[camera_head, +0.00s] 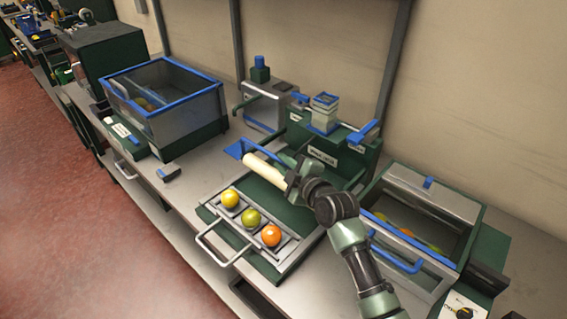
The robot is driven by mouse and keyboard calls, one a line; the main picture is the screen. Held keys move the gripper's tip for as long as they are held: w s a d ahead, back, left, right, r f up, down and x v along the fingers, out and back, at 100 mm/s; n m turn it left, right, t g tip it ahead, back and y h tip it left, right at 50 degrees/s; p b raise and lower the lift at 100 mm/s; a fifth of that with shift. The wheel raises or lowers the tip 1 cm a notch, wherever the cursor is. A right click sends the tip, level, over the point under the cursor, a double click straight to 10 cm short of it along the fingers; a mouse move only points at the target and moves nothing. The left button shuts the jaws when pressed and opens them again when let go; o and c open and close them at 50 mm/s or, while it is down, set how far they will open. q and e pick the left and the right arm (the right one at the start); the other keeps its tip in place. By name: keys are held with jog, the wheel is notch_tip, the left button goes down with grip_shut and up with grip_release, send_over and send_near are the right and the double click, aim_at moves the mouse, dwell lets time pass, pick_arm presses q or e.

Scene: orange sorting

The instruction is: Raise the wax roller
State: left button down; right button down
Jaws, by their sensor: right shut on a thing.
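The wax roller (266,171) is a cream-coloured cylinder in the middle of the head view. It lies tilted over the dark green machine, with its near right end at my right gripper (292,178). My right gripper is shut on the roller at that end. The gripper hides the roller's right tip. I cannot tell whether the roller touches the blue frame (233,151) at its far left end. My left gripper is not in view.
A handled tray (209,215) in front holds a yellow, a green and an orange fruit. A blue-rimmed glass bin (160,106) stands to the left. A clear-lidded bin (470,208) stands right of my arm. The green machine housing (358,157) rises behind the gripper.

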jog(key=w+d+r+m+g+y+p, duration=0.1)
jog(key=w+d+r+m, duration=0.4)
jog(key=r, duration=0.6)
jog(key=shift+w+d+r+m+g+y+p, duration=0.4)
jog(key=shift+w+d+g+p, duration=0.45)
jog(key=shift+w+d+g, duration=0.15)
jog(key=c, duration=1.5)
grip_release()
jog(key=shift+o, duration=0.2)
jog(key=shift+f, duration=0.2)
